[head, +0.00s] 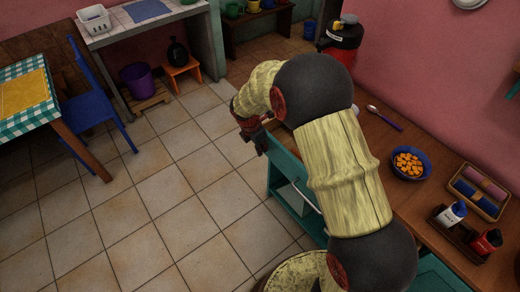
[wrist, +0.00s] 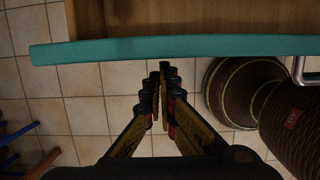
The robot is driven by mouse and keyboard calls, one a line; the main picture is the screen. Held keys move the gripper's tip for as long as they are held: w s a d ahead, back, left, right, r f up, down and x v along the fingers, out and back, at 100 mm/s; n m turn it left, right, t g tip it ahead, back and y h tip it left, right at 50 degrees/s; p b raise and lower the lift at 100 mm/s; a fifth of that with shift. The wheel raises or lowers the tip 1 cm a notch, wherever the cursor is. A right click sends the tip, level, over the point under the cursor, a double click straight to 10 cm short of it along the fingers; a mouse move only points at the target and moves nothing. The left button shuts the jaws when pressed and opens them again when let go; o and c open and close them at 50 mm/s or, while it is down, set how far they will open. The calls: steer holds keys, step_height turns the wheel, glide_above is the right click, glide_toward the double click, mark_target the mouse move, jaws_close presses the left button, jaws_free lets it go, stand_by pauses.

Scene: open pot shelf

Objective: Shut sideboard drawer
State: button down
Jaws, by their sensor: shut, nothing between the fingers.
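The sideboard has a wooden top (head: 405,190) and a teal body; my arm crosses in front of it in the head view. Its drawer stands open, with the teal drawer front (head: 286,170) out over the tiled floor. In the wrist view the top edge of the drawer front (wrist: 110,50) runs across the picture, with the wooden drawer inside (wrist: 215,18) beyond it. A metal handle (wrist: 299,70) shows at the right. My gripper (wrist: 163,72) is shut and empty, its tips just outside the drawer front. It also shows in the head view (head: 258,143). I cannot tell whether it touches.
On the sideboard top are a blue bowl of orange pieces (head: 410,163), a purple-handled spoon (head: 384,118), a tray with rolled cloths (head: 480,190) and a bottle caddy (head: 457,233). A blue chair (head: 95,104) stands left. The tiled floor between is clear.

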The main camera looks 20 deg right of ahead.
mark_target(269, 135)
steer(key=w+d+p, duration=0.1)
steer(key=d+p, duration=0.1)
steer(key=d, duration=0.1)
steer(key=w+d+p, duration=0.1)
steer(key=d+p, duration=0.1)
steer(key=d, duration=0.1)
steer(key=w+d+p, duration=0.1)
steer(key=d+p, duration=0.1)
steer(key=d, duration=0.1)
steer(key=shift+w+d+r, duration=0.1)
steer(key=shift+w+r, duration=0.05)
steer(key=shift+w, duration=0.05)
steer(key=shift+w+d+p, duration=0.15)
steer(key=shift+d+p, duration=0.2)
steer(key=shift+a, duration=0.45)
steer(key=a, duration=0.1)
steer(key=s+a+p, duration=0.1)
steer(key=a+r, duration=0.1)
steer(key=shift+s+a, duration=0.15)
steer(key=shift+s, duration=0.1)
steer(key=p+v, duration=0.2)
steer(key=v, duration=0.6)
steer(key=shift+a+r+p, duration=0.1)
steer(key=shift+r+p, duration=0.2)
steer(key=shift+p, duration=0.1)
